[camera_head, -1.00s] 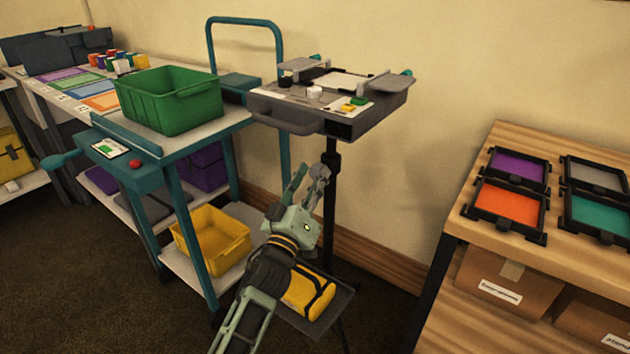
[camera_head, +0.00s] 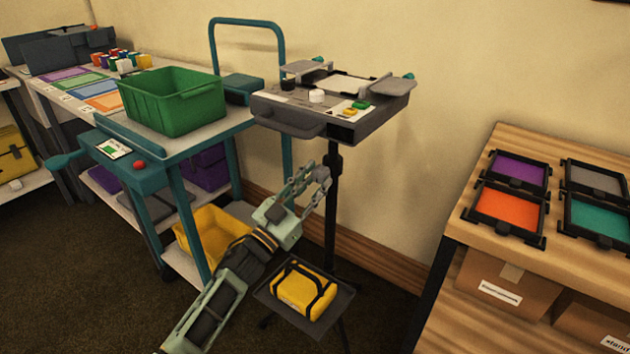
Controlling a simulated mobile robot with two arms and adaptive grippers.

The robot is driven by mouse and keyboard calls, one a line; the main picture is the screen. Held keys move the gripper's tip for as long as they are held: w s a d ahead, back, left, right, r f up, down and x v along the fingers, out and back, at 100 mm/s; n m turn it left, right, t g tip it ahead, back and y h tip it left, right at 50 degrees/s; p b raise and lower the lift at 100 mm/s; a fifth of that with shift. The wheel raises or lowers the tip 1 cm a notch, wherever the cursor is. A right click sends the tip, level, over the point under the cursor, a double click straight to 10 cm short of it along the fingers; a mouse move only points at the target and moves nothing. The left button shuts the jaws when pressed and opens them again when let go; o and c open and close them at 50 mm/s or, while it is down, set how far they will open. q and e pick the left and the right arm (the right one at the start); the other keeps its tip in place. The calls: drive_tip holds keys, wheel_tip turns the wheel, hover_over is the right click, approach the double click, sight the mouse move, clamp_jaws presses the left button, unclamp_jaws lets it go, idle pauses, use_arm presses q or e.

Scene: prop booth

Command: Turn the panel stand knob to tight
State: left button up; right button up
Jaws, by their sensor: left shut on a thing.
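The panel stand has a grey panel (camera_head: 375,112) on a black upright pole (camera_head: 331,225). The panel carries a white round control, a black one and a green and yellow patch. My left gripper (camera_head: 315,177) is at the upper part of the pole, below the panel, with its fingers closed on the small grey stand knob (camera_head: 320,172). The fingers partly hide the knob, so its exact setting cannot be read. My left arm reaches up from the lower left. My right gripper does not show.
A yellow bag (camera_head: 304,290) lies on a low dark platform at the stand's foot. A teal cart with a green bin (camera_head: 172,99) stands left, a yellow bin (camera_head: 208,233) below it. A wooden shelf (camera_head: 463,220) with coloured trays stands right. The wall is close behind.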

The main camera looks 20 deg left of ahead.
use_arm(q)
drive_tip(key=m+g+h, duration=0.1)
drive_tip(key=m, duration=0.1)
drive_tip(key=m+g+h, duration=0.1)
drive_tip(key=m, duration=0.1)
drive_tip(key=shift+d+f+p, duration=0.1)
drive_tip(key=shift+p, duration=0.3)
drive_tip(key=m+g, duration=0.1)
drive_tip(key=m, duration=0.2)
drive_tip(key=m+g+h+p, duration=0.1)
drive_tip(key=m, duration=0.2)
drive_tip(key=shift+a+f+p, duration=0.1)
drive_tip(key=shift+a+p, duration=0.1)
drive_tip(key=shift+p, duration=0.1)
drive_tip(key=shift+f+m+g+h, duration=0.1)
drive_tip(key=shift+m+g+h, duration=0.3)
drive_tip(key=shift+m, duration=0.5)
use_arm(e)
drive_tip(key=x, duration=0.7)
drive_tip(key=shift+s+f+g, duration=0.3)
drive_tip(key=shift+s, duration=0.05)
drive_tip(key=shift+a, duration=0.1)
use_arm(q)
drive_tip(key=o, duration=0.9)
drive_tip(key=shift+o, duration=0.8)
drive_tip(key=v, duration=1.2)
